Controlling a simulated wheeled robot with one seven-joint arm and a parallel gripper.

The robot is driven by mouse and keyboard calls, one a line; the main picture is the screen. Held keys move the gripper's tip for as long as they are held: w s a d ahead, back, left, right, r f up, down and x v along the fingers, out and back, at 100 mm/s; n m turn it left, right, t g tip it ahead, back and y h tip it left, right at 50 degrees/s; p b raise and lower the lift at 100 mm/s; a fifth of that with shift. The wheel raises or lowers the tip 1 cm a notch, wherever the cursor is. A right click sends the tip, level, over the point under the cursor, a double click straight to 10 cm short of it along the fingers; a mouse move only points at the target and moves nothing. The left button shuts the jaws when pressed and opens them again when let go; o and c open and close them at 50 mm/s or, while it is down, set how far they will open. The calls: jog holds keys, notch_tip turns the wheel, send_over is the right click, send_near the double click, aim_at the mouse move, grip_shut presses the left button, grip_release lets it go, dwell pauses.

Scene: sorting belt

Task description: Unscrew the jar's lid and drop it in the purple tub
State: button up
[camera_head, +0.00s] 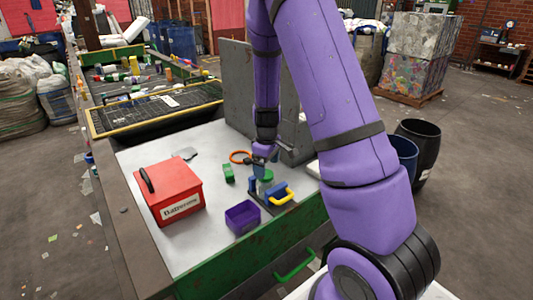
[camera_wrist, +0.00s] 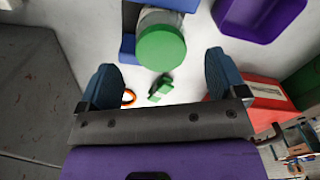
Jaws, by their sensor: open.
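The jar (camera_wrist: 152,16) is clear or pale and has a round green lid (camera_wrist: 161,47); the lid also shows in the head view (camera_head: 267,175). The jar stands between the blue parts of a clamp (camera_head: 253,185) with a yellow handle (camera_head: 284,195). My gripper (camera_wrist: 160,62) is open and empty, its blue fingertips spread wide on either side of the lid in the picture, with no contact visible. In the head view my gripper (camera_head: 258,161) is just above the lid. The purple tub (camera_head: 242,218) stands in front of the clamp and looks empty; the wrist view shows it too (camera_wrist: 262,18).
A red box labelled Batteries (camera_head: 170,190) stands at the left of the pale worktop. A small green block (camera_head: 228,173) and an orange ring (camera_head: 240,157) lie behind the tub. A grey upright panel (camera_head: 238,90) rises behind. The worktop between the red box and tub is clear.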

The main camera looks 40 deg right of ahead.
aim_at(267, 174)
jog(key=shift+f, duration=1.6)
jog(key=c, duration=1)
